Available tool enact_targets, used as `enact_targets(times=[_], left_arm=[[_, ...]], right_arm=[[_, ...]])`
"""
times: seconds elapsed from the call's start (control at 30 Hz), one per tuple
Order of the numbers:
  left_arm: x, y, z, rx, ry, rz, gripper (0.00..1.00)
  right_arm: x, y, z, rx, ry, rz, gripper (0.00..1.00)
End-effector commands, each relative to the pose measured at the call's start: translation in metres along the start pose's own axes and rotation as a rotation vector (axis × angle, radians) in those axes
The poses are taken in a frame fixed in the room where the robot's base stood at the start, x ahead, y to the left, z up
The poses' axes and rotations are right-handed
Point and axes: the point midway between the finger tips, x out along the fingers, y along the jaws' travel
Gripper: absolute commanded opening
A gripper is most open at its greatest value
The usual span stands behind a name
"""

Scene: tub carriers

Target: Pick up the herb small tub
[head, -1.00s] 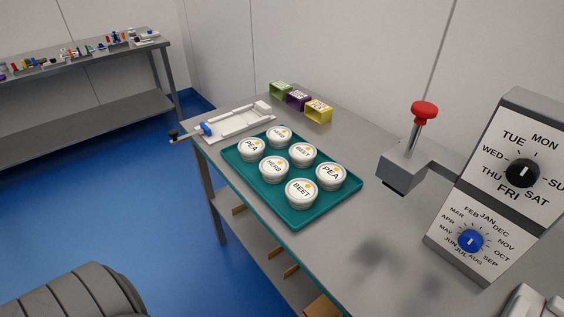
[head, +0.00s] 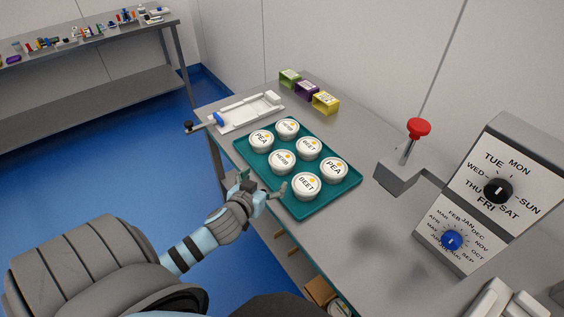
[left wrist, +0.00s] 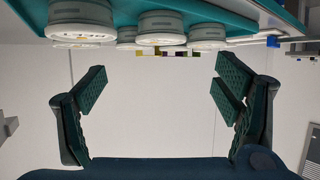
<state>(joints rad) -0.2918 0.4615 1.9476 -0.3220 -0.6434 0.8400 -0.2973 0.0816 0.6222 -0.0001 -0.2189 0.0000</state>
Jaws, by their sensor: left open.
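Several white-lidded small tubs stand in two rows on a teal tray (head: 329,202) on the grey table. One herb small tub (head: 281,161) is in the middle of the near row. A lid at the far end (head: 288,128) seems to read herb too. A beet tub (head: 306,185) and a pea tub (head: 261,140) flank the first one in its row. My left gripper (head: 262,185) is open and empty beside the tray's near left edge. In the left wrist view, its spread fingers (left wrist: 161,76) have nothing between them; tubs show upside down at the top. My right gripper is not in view.
A white frame with a blue knob (head: 245,113) lies behind the tray. Green, purple and yellow (head: 326,102) boxes stand by the wall. A red-knobbed lever device (head: 418,130) and a dial panel (head: 470,205) stand at right. Table right of the tray is clear.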

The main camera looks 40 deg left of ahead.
Motion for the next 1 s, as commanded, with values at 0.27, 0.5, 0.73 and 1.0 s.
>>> enact_targets(times=[0.27, 0.5, 0.73, 1.0], left_arm=[[0.068, 0.000, -0.004, -0.011, 0.017, 0.005, 0.83], [0.098, -0.001, -0.004, -0.009, 0.014, 0.006, 0.83], [0.140, -0.002, -0.003, -0.009, 0.013, 0.006, 0.83], [0.144, -0.002, -0.004, -0.007, 0.013, 0.007, 0.79]], right_arm=[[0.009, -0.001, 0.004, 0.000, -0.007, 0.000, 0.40], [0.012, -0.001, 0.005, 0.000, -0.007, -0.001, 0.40], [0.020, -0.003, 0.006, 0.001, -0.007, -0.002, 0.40], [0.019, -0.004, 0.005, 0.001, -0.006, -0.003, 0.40]])
